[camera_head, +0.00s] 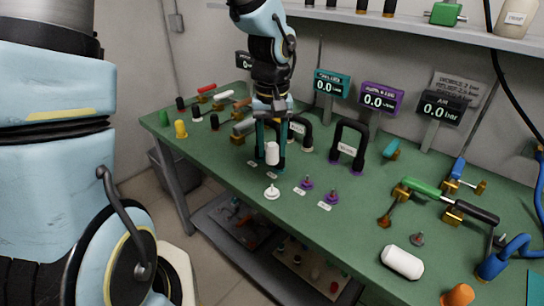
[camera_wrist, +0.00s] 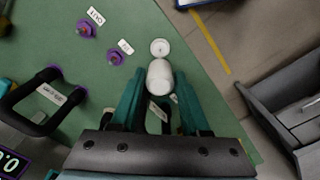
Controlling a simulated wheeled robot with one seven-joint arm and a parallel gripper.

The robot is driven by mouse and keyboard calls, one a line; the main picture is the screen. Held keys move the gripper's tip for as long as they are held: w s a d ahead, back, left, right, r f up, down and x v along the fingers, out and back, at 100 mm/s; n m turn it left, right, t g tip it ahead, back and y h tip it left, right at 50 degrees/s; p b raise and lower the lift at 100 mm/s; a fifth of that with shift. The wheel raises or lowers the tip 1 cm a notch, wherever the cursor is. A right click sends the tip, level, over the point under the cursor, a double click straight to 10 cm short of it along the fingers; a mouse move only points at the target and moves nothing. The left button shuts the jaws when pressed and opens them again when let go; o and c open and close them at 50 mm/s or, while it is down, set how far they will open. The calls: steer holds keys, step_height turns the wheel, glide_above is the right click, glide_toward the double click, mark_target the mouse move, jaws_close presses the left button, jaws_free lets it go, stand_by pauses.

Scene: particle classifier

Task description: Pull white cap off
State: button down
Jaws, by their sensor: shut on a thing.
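My gripper (camera_head: 272,160) has teal fingers shut on a white cap (camera_head: 272,153), a small upright cylinder. The cap is held in the air above the green table. A white round fitting (camera_head: 271,192) with a small nub stands on the table just in front of and below the cap, apart from it. In the wrist view the cap (camera_wrist: 160,78) is between the fingertips, and the white fitting (camera_wrist: 160,47) shows just beyond it.
Two purple fittings (camera_head: 306,183) with labels stand right of the white one. A black handle with purple feet (camera_head: 348,147) stands behind. A larger white capsule (camera_head: 402,262) lies at the right front. The table's front edge (camera_head: 225,203) is close to the white fitting.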

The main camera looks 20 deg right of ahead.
steer(key=shift+r, duration=0.2)
steer(key=shift+r+p, duration=1.95)
steer(key=shift+r, duration=0.2)
steer(key=shift+r+p, duration=1.3)
steer(key=shift+r, duration=0.3)
steer(key=shift+f, duration=0.1)
